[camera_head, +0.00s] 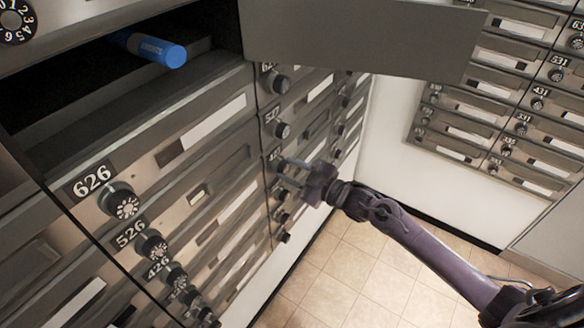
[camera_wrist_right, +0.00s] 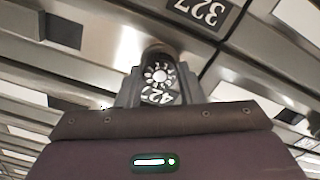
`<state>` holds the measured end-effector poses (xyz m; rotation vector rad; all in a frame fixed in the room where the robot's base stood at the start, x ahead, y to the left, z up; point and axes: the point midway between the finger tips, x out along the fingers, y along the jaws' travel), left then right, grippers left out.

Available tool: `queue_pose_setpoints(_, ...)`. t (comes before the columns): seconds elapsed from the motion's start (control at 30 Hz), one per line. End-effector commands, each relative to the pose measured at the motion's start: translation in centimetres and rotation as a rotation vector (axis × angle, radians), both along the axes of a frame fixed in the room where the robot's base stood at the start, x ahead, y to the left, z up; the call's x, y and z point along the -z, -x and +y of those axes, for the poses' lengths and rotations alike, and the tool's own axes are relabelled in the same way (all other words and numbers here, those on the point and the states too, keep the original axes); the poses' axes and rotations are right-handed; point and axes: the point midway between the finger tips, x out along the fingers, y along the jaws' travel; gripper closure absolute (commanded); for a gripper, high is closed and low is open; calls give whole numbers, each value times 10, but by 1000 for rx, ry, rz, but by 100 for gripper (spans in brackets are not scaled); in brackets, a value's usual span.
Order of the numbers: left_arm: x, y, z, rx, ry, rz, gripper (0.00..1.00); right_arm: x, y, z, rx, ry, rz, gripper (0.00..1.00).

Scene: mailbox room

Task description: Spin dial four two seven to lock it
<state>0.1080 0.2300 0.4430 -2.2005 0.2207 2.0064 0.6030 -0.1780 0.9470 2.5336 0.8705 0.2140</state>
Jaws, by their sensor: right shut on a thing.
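In the right wrist view, a dark round dial with white numerals (camera_wrist_right: 157,74) sits between the two fingers of my right gripper (camera_wrist_right: 155,84). My right gripper (camera_head: 285,173) is shut on this dial, with a finger on each side. In the head view, the gripper is at the second column of mailbox doors and covers most of the dial; a partly hidden number plate (camera_head: 273,157) shows beside it. My left gripper is not in view.
Other dials stick out nearby: 527 (camera_head: 280,129) above, and 626 (camera_head: 122,203) and 526 (camera_head: 152,246) at left. A large door (camera_head: 350,38) stands open at the top. A blue cylinder (camera_head: 158,50) lies in an open compartment. The tiled floor (camera_head: 350,270) is clear.

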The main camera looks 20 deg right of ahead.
Motion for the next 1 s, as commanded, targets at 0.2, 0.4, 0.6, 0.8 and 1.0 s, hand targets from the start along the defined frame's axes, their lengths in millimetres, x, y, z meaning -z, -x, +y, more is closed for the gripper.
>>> queue_pose_setpoints(0.2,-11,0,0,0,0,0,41,-1,0,0,2,-156,123,89)
queue_pose_setpoints(0.4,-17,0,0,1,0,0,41,0,0,0,1,-273,215,89)
queue_pose_setpoints(0.6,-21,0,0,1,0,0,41,0,0,0,1,-357,280,89)
queue_pose_setpoints(0.8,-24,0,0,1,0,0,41,1,1,0,1,-401,316,89)
queue_pose_setpoints(1.0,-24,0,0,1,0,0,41,2,1,0,1,-416,328,89)
